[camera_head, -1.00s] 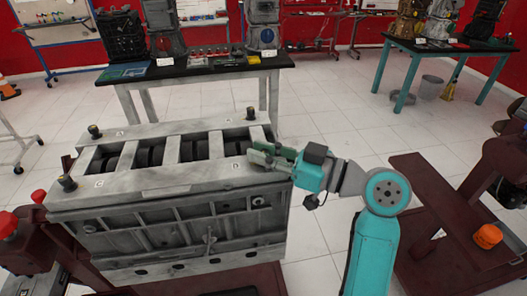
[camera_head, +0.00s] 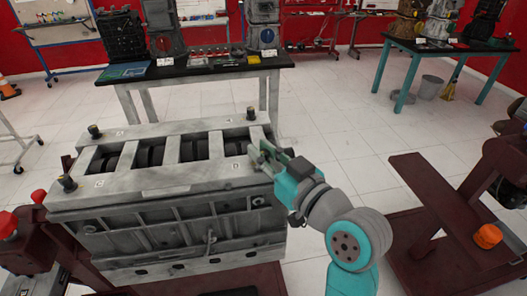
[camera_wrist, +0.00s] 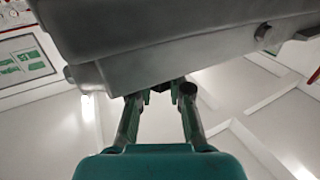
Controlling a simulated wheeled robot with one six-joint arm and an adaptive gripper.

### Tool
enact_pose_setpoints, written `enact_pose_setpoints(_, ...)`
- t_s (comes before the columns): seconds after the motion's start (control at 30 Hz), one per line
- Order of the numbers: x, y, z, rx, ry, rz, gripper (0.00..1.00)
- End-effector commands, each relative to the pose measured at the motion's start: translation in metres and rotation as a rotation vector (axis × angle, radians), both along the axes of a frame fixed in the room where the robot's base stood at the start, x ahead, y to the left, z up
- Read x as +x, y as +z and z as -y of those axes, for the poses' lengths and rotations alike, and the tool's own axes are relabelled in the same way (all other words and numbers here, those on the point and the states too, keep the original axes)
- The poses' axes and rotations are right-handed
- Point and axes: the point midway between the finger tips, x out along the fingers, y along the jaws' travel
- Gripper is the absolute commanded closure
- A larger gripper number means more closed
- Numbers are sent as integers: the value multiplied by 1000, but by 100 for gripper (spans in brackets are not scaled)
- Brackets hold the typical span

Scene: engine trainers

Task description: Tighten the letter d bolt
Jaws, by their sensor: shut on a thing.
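The engine block (camera_head: 150,200) stands at left centre in the head view, with bolts near its lettered top corners. The letter D label (camera_head: 236,166) is on the near right corner. My gripper (camera_head: 262,156) is at that corner, just right of the label, with its fingers pointing up and left. The letter D bolt is mostly hidden by the fingers there. In the wrist view my gripper (camera_wrist: 158,92) has its fingers close to the block's edge (camera_wrist: 190,62), with a small dark piece between the tips. The gripper is shut on it, apparently the bolt.
Other bolts stand at the A corner (camera_head: 94,131), the C corner (camera_head: 67,183) and the far right corner (camera_head: 250,113). A black-topped table (camera_head: 200,72) stands behind the block. A dark red stand (camera_head: 435,190) is at right. Open floor lies between.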

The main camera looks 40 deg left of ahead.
Motion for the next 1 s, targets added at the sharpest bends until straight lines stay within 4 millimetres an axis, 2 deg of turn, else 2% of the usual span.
enact_pose_setpoints(0.5,-2,0,-1,0,-346,-1,100)
enact_pose_setpoints(1.0,0,0,0,-1,-457,-2,100)
